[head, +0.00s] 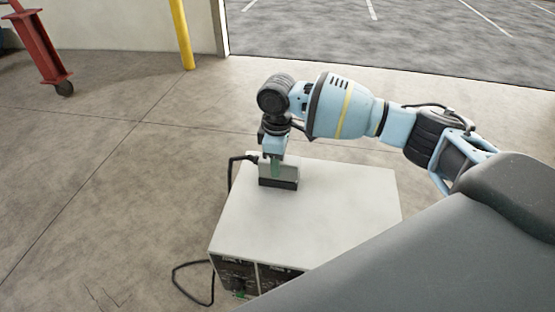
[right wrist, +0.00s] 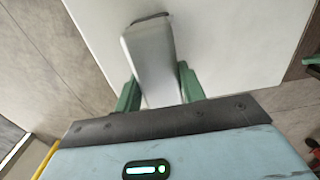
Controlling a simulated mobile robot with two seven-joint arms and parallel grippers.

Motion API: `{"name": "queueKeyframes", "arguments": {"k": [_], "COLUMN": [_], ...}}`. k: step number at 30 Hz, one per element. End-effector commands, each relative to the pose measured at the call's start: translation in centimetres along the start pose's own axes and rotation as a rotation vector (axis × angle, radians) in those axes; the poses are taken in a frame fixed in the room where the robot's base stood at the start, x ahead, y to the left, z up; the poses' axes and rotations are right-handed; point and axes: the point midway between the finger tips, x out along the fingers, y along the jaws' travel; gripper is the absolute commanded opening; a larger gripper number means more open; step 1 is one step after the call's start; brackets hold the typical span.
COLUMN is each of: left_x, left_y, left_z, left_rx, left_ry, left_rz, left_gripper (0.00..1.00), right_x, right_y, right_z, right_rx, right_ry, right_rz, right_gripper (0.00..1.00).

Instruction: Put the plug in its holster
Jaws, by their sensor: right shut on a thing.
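A light grey plug (head: 291,173) stands on or just above the pale top of a box-shaped cabinet (head: 340,205). My right gripper (head: 276,168) points down, with its green fingers shut on the plug. The plug also shows in the right wrist view (right wrist: 150,60), between the two green fingers (right wrist: 160,88). A dark block (head: 278,183) lies directly below the plug's grey part. I cannot tell whether it is the holster or the plug's own lower end. A black cable (head: 231,172) runs from the plug over the cabinet's left edge. My left gripper is not in view.
The cabinet's front has dark panels (head: 237,273) with what look like sockets. The black cable loops (head: 176,277) on the concrete floor beside it. A yellow post (head: 182,35) and a red wheeled frame (head: 40,45) stand farther back. The cabinet top around the plug is clear.

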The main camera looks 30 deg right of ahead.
Motion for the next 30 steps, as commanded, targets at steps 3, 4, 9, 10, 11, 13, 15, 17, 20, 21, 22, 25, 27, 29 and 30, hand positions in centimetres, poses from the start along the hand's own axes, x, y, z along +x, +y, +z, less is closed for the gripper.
{"name": "queueKeyframes", "arguments": {"k": [3, 4, 9, 10, 11, 13, 15, 17, 20, 21, 22, 25, 27, 29, 30], "left_x": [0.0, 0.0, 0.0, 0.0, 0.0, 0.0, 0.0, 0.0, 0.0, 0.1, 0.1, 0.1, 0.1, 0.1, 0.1], "left_y": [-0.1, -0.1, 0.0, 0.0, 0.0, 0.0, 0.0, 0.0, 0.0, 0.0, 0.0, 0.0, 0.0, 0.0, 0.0], "left_z": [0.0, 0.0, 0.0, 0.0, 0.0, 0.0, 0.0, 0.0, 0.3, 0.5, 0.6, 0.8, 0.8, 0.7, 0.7], "left_rx": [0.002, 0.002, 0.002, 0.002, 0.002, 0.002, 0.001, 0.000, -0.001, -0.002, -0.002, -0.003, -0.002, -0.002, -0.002], "left_ry": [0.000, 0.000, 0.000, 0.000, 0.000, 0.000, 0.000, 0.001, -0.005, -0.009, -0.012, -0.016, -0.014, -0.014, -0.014], "left_rz": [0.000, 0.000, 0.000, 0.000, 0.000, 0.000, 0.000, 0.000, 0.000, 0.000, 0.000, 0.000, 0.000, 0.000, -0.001], "left_gripper": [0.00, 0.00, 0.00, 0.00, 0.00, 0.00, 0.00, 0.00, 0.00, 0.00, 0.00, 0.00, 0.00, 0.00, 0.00], "right_x": [0.0, 0.0, 0.0, 0.0, 0.0, 0.1, 0.1, 0.1, -0.4, -0.9, -1.4, -3.1, -4.3, -5.3, -5.9], "right_y": [0.0, 0.0, 0.0, 0.0, 0.0, 0.0, 0.0, 0.0, 0.0, 0.0, 0.0, 0.0, 0.0, 0.0, 0.0], "right_z": [0.0, 0.0, 0.0, 0.0, 0.0, 0.0, 0.1, 0.1, 0.0, 0.0, 0.0, 0.0, 0.0, 0.0, -0.1], "right_rx": [0.000, 0.000, 0.000, 0.000, 0.000, 0.000, 0.000, 0.000, 0.000, 0.001, 0.001, 0.000, 0.000, 0.000, 0.000], "right_ry": [0.001, 0.001, 0.000, 0.000, 0.000, 0.000, -0.002, -0.002, 0.000, 0.000, 0.001, 0.002, 0.002, 0.002, 0.002], "right_rz": [0.000, 0.000, -0.001, -0.001, -0.001, -0.001, -0.002, -0.002, -0.001, -0.002, -0.002, 0.000, 0.000, 0.001, 0.001], "right_gripper": [0.46, 0.50, 0.65, 0.65, 0.65, 0.65, 0.65, 0.65, 0.65, 0.65, 0.65, 0.65, 0.65, 0.65, 0.65]}}
